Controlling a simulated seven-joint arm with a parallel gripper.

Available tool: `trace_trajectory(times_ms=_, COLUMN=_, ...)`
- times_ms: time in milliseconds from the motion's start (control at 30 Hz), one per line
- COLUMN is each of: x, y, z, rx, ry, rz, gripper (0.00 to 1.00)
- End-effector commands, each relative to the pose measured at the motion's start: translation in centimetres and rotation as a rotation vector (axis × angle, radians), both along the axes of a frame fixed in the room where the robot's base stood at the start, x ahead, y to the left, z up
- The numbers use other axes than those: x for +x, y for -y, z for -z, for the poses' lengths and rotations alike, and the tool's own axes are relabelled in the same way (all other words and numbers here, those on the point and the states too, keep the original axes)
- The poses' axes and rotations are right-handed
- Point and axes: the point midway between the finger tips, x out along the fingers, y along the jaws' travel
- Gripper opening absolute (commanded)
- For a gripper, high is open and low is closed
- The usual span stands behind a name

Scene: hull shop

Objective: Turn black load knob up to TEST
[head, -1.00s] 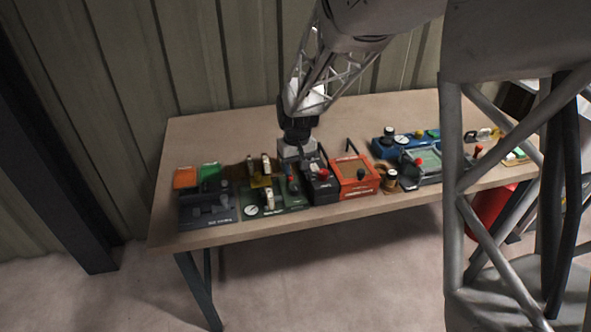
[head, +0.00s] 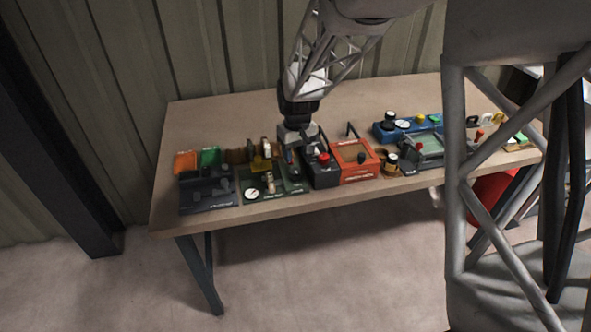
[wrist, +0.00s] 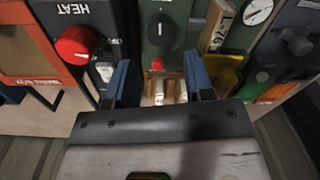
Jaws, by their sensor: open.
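A black knob (wrist: 160,28) with a white pointer line sits on a green panel (wrist: 147,52), seen in the wrist view. Its scale lettering is too small to read. My gripper (wrist: 158,64) is open and empty; its two blue fingers lie either side of the panel's strip, with the knob beyond their tips. A small red knob shows between the fingertips. In the head view my gripper (head: 293,164) is low over the right part of the green panel (head: 256,197), and hides the black knob there.
A dark box marked HEAT with a red knob (wrist: 75,46) stands close beside the green panel, next to an orange box (head: 354,166). A round white gauge (wrist: 257,11) is on the other side. A dark grey panel (head: 208,196) is further left. The table's front strip is clear.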

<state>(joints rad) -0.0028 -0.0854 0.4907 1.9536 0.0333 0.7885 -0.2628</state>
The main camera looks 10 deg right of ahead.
Motion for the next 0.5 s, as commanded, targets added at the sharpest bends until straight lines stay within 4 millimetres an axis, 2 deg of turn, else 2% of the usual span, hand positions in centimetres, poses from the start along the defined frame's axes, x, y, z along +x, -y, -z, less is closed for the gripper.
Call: trace_trajectory(times_ms=500, x=-0.1, y=-0.1, z=5.7, rx=0.0, ry=-0.002, rz=0.0, gripper=0.48)
